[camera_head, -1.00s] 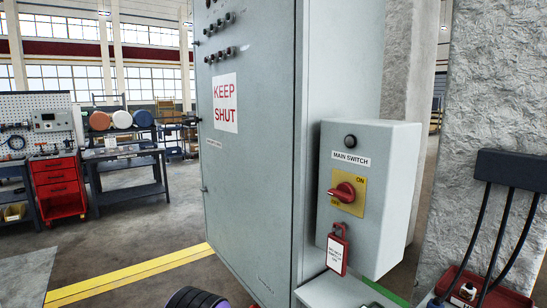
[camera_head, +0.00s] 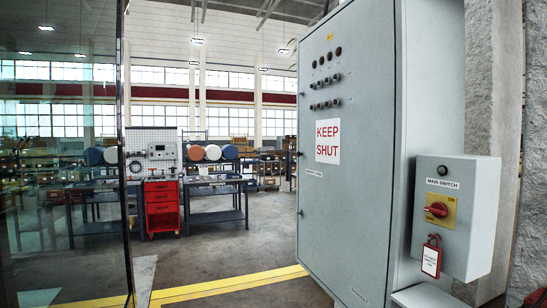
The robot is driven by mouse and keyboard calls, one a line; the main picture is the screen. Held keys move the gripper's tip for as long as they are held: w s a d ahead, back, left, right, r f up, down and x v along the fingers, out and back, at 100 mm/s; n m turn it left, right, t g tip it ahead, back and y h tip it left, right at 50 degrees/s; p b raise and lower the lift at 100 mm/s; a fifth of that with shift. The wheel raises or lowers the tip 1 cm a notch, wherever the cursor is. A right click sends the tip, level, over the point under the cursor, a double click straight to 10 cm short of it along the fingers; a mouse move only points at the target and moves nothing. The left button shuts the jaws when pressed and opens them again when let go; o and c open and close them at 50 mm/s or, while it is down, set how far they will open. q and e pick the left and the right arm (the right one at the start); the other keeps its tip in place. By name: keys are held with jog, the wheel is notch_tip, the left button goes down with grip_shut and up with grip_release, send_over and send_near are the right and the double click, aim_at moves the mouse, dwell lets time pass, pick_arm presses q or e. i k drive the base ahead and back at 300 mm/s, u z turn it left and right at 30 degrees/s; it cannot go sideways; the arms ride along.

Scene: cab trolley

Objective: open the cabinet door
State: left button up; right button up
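The grey cabinet door (camera_head: 345,200) is shut and fills the right half of the head view. It bears a white sign (camera_head: 328,141) with red KEEP SHUT lettering, and rows of dark knobs and lamps (camera_head: 325,80) near its top. Small dark fittings show along its left edge. To its right, a grey main switch box (camera_head: 463,205) carries a red rotary switch (camera_head: 437,210) on a yellow plate. A red padlock with a white tag (camera_head: 431,258) hangs below the switch. Neither of my grippers is in view.
A glass panel with a dark frame (camera_head: 70,150) stands close at the left. A red drawer cabinet (camera_head: 162,207) and a dark workbench (camera_head: 218,202) stand behind. A yellow floor line (camera_head: 225,285) crosses the clear floor left of the cabinet.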

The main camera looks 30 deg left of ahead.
aim_at(346, 152)
jog(key=u, duration=0.9)
jog(key=i, duration=1.4)
jog(key=u, duration=0.9)
jog(key=i, duration=1.35)
jog(key=z, duration=2.75)
jog(key=k, duration=0.2)
jog(key=u, duration=0.45)
jog(key=i, duration=0.5)
jog(key=u, duration=0.05)
